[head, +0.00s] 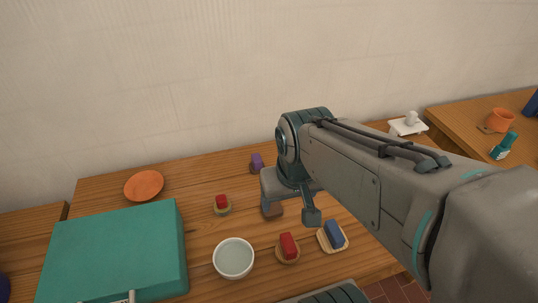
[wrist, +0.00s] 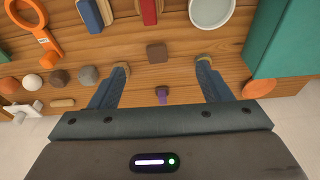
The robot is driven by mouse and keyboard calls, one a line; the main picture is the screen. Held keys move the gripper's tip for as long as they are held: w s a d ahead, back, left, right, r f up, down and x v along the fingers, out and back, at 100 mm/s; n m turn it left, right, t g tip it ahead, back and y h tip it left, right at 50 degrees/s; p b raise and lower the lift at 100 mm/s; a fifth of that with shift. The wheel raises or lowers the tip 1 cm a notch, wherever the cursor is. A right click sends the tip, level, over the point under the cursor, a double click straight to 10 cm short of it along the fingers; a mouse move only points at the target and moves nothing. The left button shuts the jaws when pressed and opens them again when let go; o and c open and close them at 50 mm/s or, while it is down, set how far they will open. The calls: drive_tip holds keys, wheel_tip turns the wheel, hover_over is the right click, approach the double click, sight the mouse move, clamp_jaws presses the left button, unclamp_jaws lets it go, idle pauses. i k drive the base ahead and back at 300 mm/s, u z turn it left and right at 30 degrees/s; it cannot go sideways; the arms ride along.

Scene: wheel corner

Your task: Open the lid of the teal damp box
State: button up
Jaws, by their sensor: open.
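The teal damp box (head: 115,250) stands at the left front of the table in the head view, its flat lid shut. A pale handle (head: 125,297) shows at its front, cut by the bottom edge of the picture. In the wrist view, part of the teal box (wrist: 272,40) is at the upper right. My gripper (head: 291,205) is well to the right of the box, above the table and pointing down. In the wrist view, my gripper (wrist: 163,64) is open and empty, fingers wide apart. A brown block (wrist: 157,53) shows between the fingertips; I cannot tell the height gap.
An orange plate (head: 144,185) is behind the box. A purple block (head: 257,163) is near the wall. Bare wood surrounds them.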

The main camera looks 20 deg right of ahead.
sight(130, 250)
drive_tip(key=k, duration=1.3)
drive_tip(key=u, duration=0.2)
drive_tip(key=i, duration=0.7)
drive_tip(key=u, duration=0.9)
drive_tip(key=i, duration=0.35)
drive_tip(key=u, duration=0.4)
